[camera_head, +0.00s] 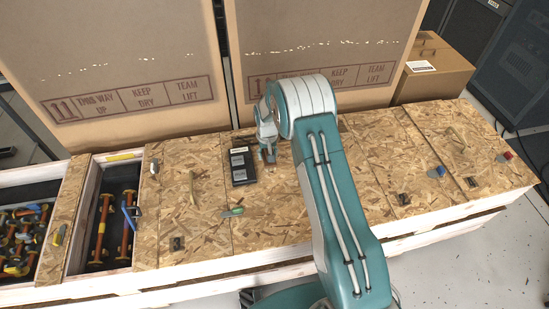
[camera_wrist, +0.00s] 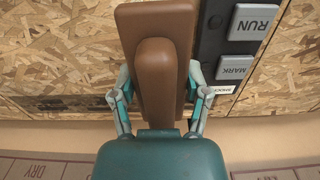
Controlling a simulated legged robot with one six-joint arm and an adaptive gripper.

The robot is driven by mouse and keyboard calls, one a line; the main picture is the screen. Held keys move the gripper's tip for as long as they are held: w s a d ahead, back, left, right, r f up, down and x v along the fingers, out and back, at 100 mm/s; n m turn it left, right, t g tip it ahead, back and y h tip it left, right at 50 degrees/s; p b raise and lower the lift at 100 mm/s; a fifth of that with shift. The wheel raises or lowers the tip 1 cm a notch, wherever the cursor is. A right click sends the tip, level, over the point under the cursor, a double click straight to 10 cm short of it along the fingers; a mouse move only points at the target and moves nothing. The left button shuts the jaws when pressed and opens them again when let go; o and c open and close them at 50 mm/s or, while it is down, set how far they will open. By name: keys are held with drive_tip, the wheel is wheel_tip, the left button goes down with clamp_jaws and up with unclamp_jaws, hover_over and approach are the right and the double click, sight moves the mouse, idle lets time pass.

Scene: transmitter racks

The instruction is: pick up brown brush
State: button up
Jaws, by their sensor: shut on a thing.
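The brown brush (camera_wrist: 160,70) fills the middle of the wrist view, with a smooth brown handle lying over a wider brown block. My gripper (camera_wrist: 159,82) has one finger on each side of it, and both fingers are closed against its sides. In the head view my gripper (camera_head: 268,154) is at the chipboard crate top, just right of a black device. The brush is mostly hidden there by my gripper and arm. I cannot tell whether the brush is clear of the board.
The black device (camera_head: 241,164) lies close beside the brush; its RUN key (camera_wrist: 254,22) shows in the wrist view. Large cardboard boxes (camera_head: 110,70) stand behind the crate top. An open bin (camera_head: 108,225) is at left.

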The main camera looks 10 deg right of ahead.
drive_tip(key=s+a+r, duration=0.2)
drive_tip(key=a+r, duration=0.3)
drive_tip(key=a, duration=0.4)
drive_tip(key=shift+s+a, duration=0.3)
drive_tip(key=shift+a, duration=0.05)
drive_tip(key=shift+r, duration=0.1)
